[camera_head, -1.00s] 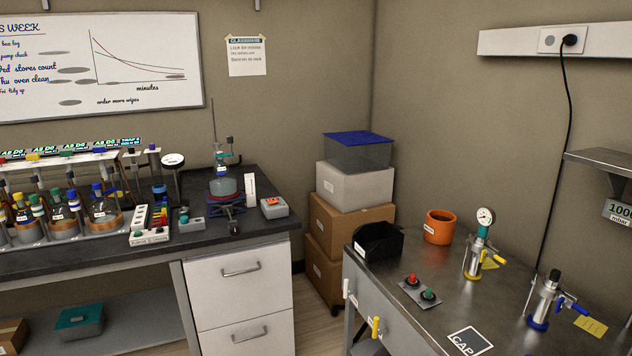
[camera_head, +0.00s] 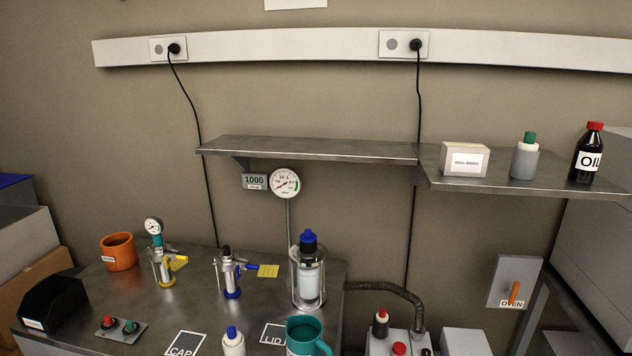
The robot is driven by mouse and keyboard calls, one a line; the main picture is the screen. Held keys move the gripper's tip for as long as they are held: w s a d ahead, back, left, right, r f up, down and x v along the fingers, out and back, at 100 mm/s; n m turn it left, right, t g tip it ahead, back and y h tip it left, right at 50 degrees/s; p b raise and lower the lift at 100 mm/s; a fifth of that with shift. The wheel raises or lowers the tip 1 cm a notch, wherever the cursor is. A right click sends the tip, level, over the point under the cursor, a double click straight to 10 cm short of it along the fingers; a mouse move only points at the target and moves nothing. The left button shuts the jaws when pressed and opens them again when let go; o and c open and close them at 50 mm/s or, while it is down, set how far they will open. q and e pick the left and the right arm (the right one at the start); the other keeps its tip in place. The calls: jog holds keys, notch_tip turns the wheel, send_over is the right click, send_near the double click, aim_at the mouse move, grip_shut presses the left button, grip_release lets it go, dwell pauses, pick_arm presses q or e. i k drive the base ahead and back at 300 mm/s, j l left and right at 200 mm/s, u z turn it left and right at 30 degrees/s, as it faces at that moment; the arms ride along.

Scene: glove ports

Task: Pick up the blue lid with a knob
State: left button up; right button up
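A clear cylindrical vessel (camera_head: 295,285) stands upright on the steel bench, with a pale labelled body inside. On its top is a dark piece with a bright blue knob-like top (camera_head: 308,237), the closest match to a blue lid with a knob. I cannot tell whether that is a separate lid or a bottle cap. A white bottle with a blue cap (camera_head: 232,331) stands at the bench front. Neither of my grippers is in view.
A card marked LID (camera_head: 272,336) and one marked CAP (camera_head: 184,344) lie on the bench (camera_head: 200,310). A teal mug (camera_head: 303,335) stands before the vessel. Two metal valve fittings, an orange pot (camera_head: 119,252) and a black bin (camera_head: 52,304) are left. A shelf (camera_head: 310,149) overhangs behind.

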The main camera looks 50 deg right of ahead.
aim_at(307, 236)
jog(key=z, duration=1.25)
